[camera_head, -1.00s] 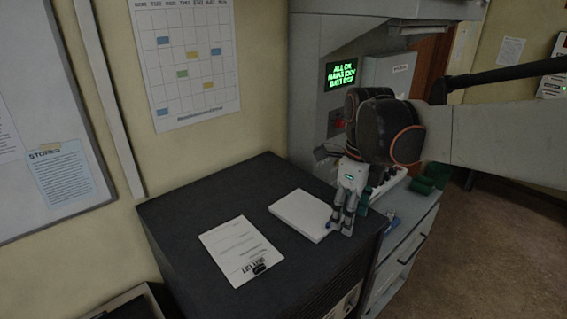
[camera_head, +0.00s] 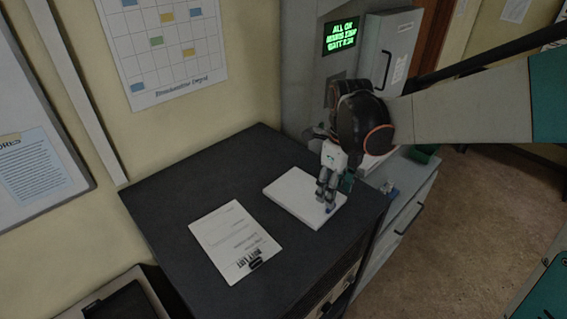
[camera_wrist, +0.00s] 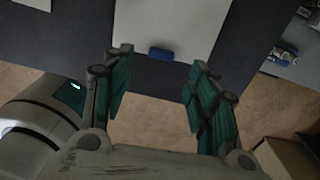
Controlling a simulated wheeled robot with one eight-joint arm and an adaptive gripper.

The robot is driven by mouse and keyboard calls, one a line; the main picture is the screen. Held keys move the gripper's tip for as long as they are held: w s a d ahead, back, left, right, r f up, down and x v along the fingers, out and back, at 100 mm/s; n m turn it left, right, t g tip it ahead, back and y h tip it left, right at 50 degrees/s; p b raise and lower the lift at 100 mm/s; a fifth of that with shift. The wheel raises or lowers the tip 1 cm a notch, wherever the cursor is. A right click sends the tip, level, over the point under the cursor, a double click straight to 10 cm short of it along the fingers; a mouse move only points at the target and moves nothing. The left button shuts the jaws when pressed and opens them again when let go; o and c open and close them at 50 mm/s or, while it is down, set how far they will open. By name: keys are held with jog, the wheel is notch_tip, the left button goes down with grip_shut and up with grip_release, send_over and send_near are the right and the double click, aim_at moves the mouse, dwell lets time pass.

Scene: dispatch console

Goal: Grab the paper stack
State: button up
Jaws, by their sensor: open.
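The paper stack (camera_head: 295,195) is a thick white block lying flat on the dark cabinet top. In the wrist view its white surface (camera_wrist: 168,22) lies ahead of my fingers, with a small blue piece (camera_wrist: 161,54) at its near edge. My gripper (camera_head: 326,205) is over the stack's right corner in the head view. In the wrist view my gripper (camera_wrist: 155,95) is open, its two teal-padded fingers spread on either side of the blue piece, with nothing between them. Whether the fingers touch the stack cannot be told.
A duty list sheet (camera_head: 235,242) with a black clip lies left of the stack on the cabinet top (camera_head: 190,185). A grey console with a lit green screen (camera_head: 341,36) stands behind. A lower grey drawer unit (camera_head: 408,215) is at right. The cabinet's back left is clear.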

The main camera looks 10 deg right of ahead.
jog(key=f, duration=0.5)
jog(key=shift+w+a+p, duration=0.1)
jog(key=shift+w+p, duration=0.2)
jog(key=shift+p, duration=0.05)
jog(key=shift+s+f, duration=0.1)
jog(key=shift+f, duration=0.2)
grip_shut()
